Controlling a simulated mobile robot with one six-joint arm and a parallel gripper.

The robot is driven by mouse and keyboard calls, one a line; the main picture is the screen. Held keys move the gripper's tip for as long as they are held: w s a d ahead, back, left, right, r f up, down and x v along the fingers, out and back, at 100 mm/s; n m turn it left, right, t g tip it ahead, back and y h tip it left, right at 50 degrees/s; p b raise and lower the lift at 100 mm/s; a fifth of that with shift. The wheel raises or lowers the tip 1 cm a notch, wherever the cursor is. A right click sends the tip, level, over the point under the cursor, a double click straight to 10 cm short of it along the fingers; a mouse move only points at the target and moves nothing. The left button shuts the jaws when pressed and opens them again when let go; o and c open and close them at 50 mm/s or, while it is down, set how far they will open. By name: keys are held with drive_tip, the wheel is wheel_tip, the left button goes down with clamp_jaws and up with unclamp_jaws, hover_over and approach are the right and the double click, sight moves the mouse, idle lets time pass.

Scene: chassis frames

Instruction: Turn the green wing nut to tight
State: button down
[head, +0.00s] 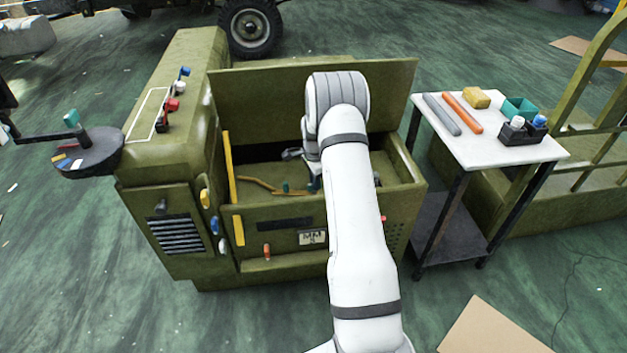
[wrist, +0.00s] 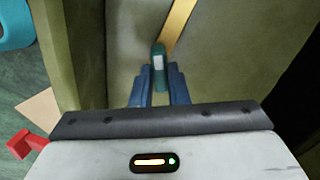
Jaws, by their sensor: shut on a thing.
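The green wing nut (wrist: 159,56) shows in the wrist view as a small teal piece with a pale patch on its face. My gripper (wrist: 159,93) has its two blue fingers on either side of the lower part of it and is shut on it. A yellow strip (wrist: 180,24) runs away behind it. In the head view my gripper (head: 313,184) is down inside the open bay of the olive cabinet (head: 270,222), partly hidden by my arm. A small green piece (head: 285,187) stands just left of it; I cannot tell whether it is the same nut.
The bay's raised lid (head: 265,100) stands behind my arm. A yellow bar (head: 229,167) borders the bay on the left. A white-topped cart (head: 485,150) with tools and bins stands close on the right. A dark round tray (head: 90,155) is at the left. Open floor lies in front.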

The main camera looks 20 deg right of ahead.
drive_tip(key=shift+w+r+m, duration=0.1)
drive_tip(key=shift+w+m, duration=0.1)
drive_tip(key=shift+m, duration=0.3)
drive_tip(key=shift+a, duration=0.1)
drive_tip(key=c, duration=1.4)
unclamp_jaws()
drive_tip(key=shift+s, duration=0.1)
drive_tip(key=shift+r+p, duration=0.75)
drive_tip(key=shift+r, duration=3.1)
